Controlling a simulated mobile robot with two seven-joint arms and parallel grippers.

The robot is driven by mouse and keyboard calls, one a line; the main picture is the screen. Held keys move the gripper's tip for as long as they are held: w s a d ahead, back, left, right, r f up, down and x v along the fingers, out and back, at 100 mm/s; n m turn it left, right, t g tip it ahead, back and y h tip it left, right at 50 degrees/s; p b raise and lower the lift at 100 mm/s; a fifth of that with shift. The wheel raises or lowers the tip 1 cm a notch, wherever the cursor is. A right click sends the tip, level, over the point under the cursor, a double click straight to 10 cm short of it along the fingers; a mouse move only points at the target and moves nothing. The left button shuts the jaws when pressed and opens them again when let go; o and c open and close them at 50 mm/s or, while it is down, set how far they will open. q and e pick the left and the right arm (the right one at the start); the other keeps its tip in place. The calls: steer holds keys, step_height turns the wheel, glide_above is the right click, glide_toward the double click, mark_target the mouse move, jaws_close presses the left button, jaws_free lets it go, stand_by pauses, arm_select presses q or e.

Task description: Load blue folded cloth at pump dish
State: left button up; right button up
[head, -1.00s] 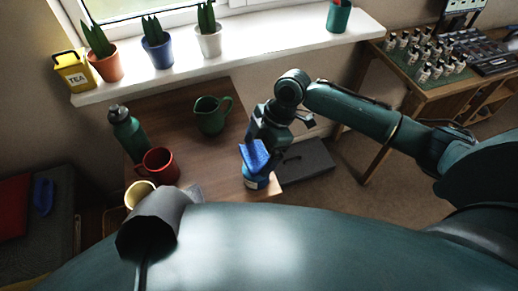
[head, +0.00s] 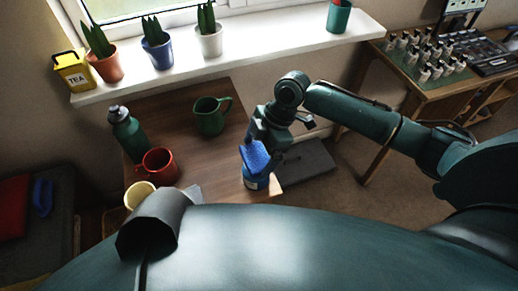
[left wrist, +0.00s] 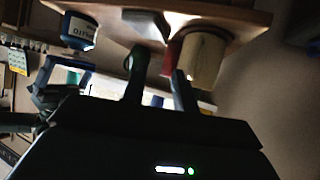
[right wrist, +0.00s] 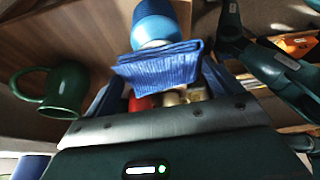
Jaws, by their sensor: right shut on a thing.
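The blue folded cloth (head: 255,156) is pinched in my right gripper (head: 265,141) at the front right of the small brown table. In the right wrist view the ribbed cloth (right wrist: 160,64) lies across the fingers of my right gripper (right wrist: 160,88). A blue container with a pale label (head: 256,181), seemingly the pump dish, stands right beneath the cloth. Its top is hidden by the cloth, so I cannot tell whether they touch. The container shows at upper left in the left wrist view (left wrist: 78,32). My left gripper (left wrist: 158,88) has its fingers apart and empty there; it is not visible in the head view.
On the brown table (head: 215,160) stand a green bottle (head: 126,133), a red mug (head: 160,166), a cream cup (head: 139,194) and a green mug (head: 212,115). The windowsill (head: 255,50) holds potted plants and a yellow tea tin (head: 73,70). A workbench with several small bottles is at right.

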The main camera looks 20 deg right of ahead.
mark_target(259, 153)
arm_select(q)
steer(key=shift+f+b, duration=0.3)
steer(key=shift+b, duration=0.05)
arm_select(e)
steer(key=shift+f, duration=0.8)
arm_select(q)
steer(key=shift+d, duration=0.1)
stand_by(0.6)
arm_select(e)
steer(key=shift+r+p, duration=0.75)
steer(key=shift+p, duration=0.05)
steer(key=shift+r+p, duration=0.35)
step_height(259, 153, up, 2)
steer(key=shift+p, duration=1.1)
step_height(259, 153, up, 2)
steer(key=shift+p, duration=1.05)
steer(key=shift+r+p, duration=0.5)
arm_select(q)
steer(key=a+r, duration=0.1)
steer(key=s+a+y, duration=0.1)
steer(key=shift+a+r+n+g, duration=0.3)
steer(key=shift+r+n+g, duration=0.1)
